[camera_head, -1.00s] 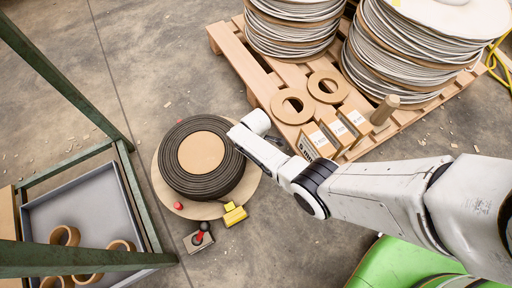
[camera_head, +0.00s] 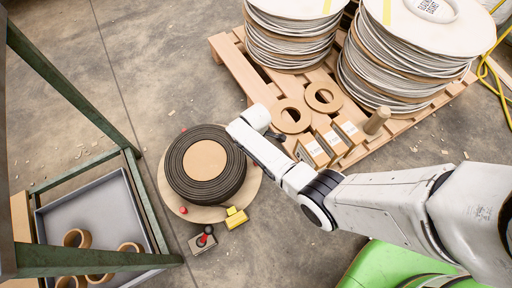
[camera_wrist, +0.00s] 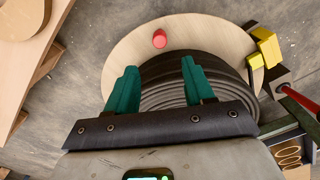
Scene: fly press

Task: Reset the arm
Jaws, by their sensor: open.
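My gripper (camera_wrist: 158,88) is open in the wrist view, its two teal fingers apart with nothing between them. Beyond the fingers is a dark ribbed coil (camera_wrist: 180,82), which lies on a round wooden disc (camera_wrist: 127,48). In the head view the coil (camera_head: 180,180) has a tan round centre, and the disc (camera_head: 251,183) shows around it. My white arm reaches in from the right, and its end is over the floor and the disc's right edge. The fingertips are hidden in the head view.
A red knob (camera_head: 183,210) and a yellow block (camera_head: 236,218) sit at the disc's edge. A red-handled tool (camera_head: 203,240) is just below. A pallet (camera_head: 228,62) with cable reels, rings and boxes stands upper right. A green frame with a grey tray (camera_head: 95,201) stands left.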

